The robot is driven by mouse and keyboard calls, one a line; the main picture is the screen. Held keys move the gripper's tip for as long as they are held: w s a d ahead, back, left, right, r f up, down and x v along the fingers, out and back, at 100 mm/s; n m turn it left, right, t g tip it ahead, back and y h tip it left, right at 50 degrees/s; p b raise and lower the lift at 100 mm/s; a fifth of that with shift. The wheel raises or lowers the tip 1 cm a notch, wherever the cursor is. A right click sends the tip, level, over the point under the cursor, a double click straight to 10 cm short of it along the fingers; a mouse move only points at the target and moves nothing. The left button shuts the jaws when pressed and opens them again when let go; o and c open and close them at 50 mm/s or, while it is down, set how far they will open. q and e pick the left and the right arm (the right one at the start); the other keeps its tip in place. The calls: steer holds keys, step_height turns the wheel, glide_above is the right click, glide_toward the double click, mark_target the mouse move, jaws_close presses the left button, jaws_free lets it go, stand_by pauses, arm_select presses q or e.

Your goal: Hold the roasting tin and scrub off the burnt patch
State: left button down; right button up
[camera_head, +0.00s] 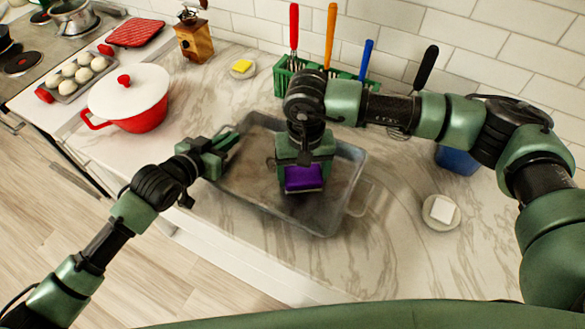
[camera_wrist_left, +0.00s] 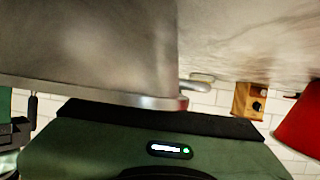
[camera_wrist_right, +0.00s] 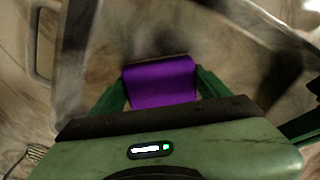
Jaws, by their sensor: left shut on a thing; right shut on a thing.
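The grey metal roasting tin (camera_head: 262,200) lies tilted across the counter in the middle of the head view. My left gripper (camera_head: 226,145) is shut on its left rim; the tin's wall also shows close up in the left wrist view (camera_wrist_left: 90,45). My right gripper (camera_head: 303,182) is over the tin and shut on a purple sponge (camera_head: 304,178). The right wrist view shows the sponge (camera_wrist_right: 160,82) between both fingers, low over the tin floor. The floor has brownish, dark smudges; I cannot pick out the burnt patch's edge. Contact between sponge and floor is unclear.
A red pot with white lid (camera_head: 128,98) stands left of the tin. A yellow sponge on a dish (camera_head: 242,67) and a green caddy (camera_head: 285,80) with coloured-handled tools are behind. A white sponge on a dish (camera_head: 441,211) and a blue container (camera_head: 458,160) are right. The front right counter is clear.

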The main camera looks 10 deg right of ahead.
mark_target(261, 163)
steer(key=shift+s+d, duration=0.6)
steer(key=shift+d, duration=0.25)
arm_select(q)
steer(key=shift+d, duration=0.1)
arm_select(e)
steer(key=shift+w+a, duration=0.45)
steer(key=shift+a, duration=0.15)
steer(key=shift+w+a, duration=1.1)
steer(key=shift+a, duration=0.6)
steer(key=shift+w+a, duration=1.15)
steer(key=shift+a, duration=0.6)
steer(key=shift+w+a, duration=1.1)
steer(key=shift+a, duration=0.6)
steer(key=shift+w+d, duration=0.25)
steer(key=shift+w, duration=0.05)
steer(key=shift+d+f, duration=0.1)
steer(key=shift+d, duration=0.2)
steer(key=shift+s+d, duration=1.25)
steer(key=shift+d, duration=0.55)
steer(key=shift+s+d, duration=1.2)
steer(key=shift+d, duration=0.65)
steer(key=shift+s+d, duration=1.25)
steer(key=shift+d, duration=0.55)
steer(key=shift+w+a, duration=1.25)
steer(key=shift+a, duration=0.65)
steer(key=shift+w+a, duration=1.25)
steer(key=shift+a, duration=0.7)
steer(key=shift+w+a, duration=1.25)
steer(key=shift+a, duration=0.65)
step_height(261, 163, up, 8)
